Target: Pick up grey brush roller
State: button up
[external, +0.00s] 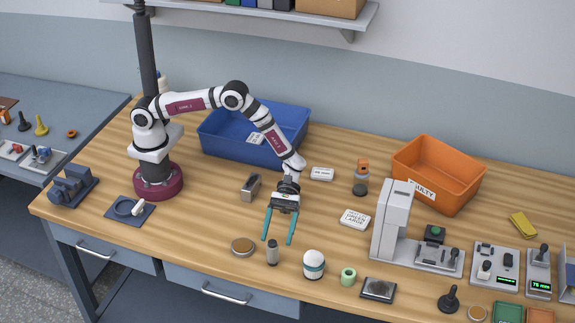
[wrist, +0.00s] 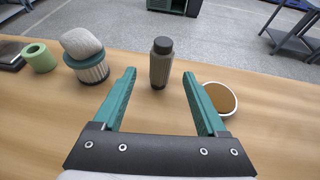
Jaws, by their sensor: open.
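The grey brush roller (external: 272,253) stands upright near the front edge of the table in the external view. It is a small dark grey cylinder with a black cap. In the wrist view the roller (wrist: 160,64) stands ahead of my fingers, near the middle of the gap between them. My gripper (external: 278,242) has two teal fingers pointing down and forward, spread apart. In the wrist view my gripper (wrist: 160,82) is open, with nothing between its fingers but bare wood.
A metal block (external: 251,187) and a blue bin (external: 215,133) are behind.

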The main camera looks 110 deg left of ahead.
aim_at(273, 252)
jog(key=x, duration=0.5)
jog(key=shift+d+f, duration=0.2)
jog(key=shift+d, duration=0.15)
grip_shut()
